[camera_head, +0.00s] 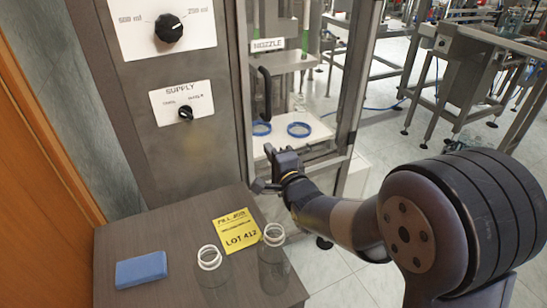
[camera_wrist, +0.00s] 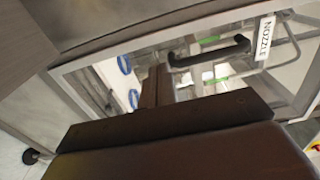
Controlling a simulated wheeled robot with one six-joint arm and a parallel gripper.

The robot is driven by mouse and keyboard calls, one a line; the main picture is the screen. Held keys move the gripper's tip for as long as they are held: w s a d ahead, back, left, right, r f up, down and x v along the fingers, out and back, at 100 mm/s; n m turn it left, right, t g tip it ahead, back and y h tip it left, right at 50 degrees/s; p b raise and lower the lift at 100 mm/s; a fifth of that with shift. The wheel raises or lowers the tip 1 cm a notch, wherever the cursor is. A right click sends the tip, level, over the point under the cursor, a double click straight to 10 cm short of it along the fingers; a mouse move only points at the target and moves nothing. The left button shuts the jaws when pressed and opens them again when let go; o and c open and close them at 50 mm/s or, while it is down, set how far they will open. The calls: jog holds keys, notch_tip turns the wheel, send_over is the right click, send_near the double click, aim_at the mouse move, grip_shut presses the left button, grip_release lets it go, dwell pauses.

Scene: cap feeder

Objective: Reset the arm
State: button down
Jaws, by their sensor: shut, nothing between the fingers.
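My gripper (camera_head: 272,172) is shut and empty at the end of my arm. It is in front of the machine's lower opening, above the back right corner of the dark table (camera_head: 120,235). In the wrist view my gripper (camera_wrist: 158,72) points towards the machine's glass door, with the black door handle (camera_wrist: 210,52) to its right. The handle (camera_head: 265,93) also shows in the head view, above my gripper and apart from it. I cannot tell how close the fingertips are to the door.
Two clear bottles (camera_head: 209,258) (camera_head: 273,236) with white necks stand on the table beside a yellow LOT 412 sign (camera_head: 237,232). A blue cloth (camera_head: 141,269) lies at left. Two blue rings (camera_head: 261,128) (camera_head: 299,130) sit inside the machine. Supply panel (camera_head: 182,102) is left.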

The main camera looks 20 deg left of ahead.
jog(key=shift+s+d, duration=0.45)
jog(key=shift+d, duration=0.1)
